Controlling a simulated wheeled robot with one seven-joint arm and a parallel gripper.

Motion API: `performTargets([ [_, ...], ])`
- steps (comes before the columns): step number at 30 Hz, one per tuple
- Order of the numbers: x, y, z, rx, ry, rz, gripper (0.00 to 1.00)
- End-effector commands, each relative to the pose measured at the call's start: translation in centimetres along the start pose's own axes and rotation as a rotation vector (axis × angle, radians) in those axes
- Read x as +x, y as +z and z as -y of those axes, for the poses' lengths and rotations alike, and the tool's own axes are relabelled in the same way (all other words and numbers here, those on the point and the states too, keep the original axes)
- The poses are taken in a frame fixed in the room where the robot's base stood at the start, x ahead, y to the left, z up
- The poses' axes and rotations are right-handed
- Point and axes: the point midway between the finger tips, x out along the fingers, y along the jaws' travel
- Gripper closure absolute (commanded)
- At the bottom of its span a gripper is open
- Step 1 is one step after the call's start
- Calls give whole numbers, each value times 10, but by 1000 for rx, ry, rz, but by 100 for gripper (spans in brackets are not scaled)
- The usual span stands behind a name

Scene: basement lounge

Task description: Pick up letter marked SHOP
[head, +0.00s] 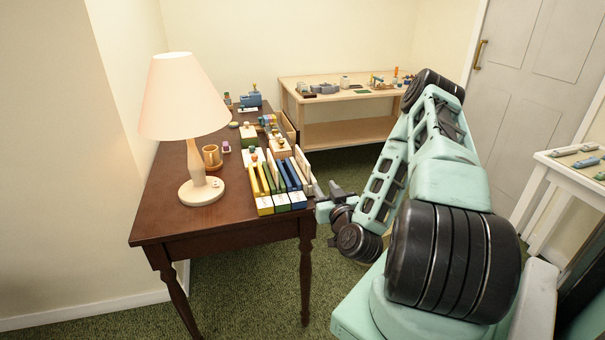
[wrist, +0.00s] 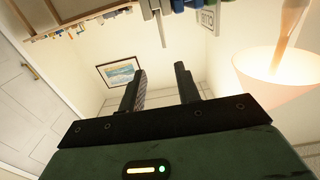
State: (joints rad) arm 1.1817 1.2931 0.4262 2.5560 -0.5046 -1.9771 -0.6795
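A letter marked SHOP cannot be picked out for certain. In the head view, a sorter with yellow, green and blue slots (head: 280,192) stands at the table's near right corner, with white labels whose writing is too small to read. In the wrist view, a white label with dark, unreadable lettering (wrist: 207,18) shows at the top edge. My gripper (head: 322,193) is low beside the table's right edge, just right of the sorter. In the wrist view, my gripper (wrist: 160,78) has its two fingers apart with nothing between them.
A lit lamp (head: 183,105) stands on the dark wooden table (head: 170,215), with a mug (head: 212,157) behind it. Small items fill the table's far end. A pale bench (head: 345,132) stands behind, and a white side table (head: 570,175) at right. Green carpet is open between.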

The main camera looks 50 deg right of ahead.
Motion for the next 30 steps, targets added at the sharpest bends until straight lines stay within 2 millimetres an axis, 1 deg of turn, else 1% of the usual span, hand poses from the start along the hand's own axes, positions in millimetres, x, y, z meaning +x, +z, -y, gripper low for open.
performTargets([
  [5,9,3,2,-8,-10,9,67],
  [11,21,-3,2,-4,-6,-8,67],
  [13,33,-11,2,-2,-3,-12,67],
  [14,39,-12,2,-2,-2,-12,67],
  [18,67,-7,0,1,3,-12,67],
  [21,82,-6,0,2,3,-10,67],
  [30,104,-4,3,2,2,-9,67],
])
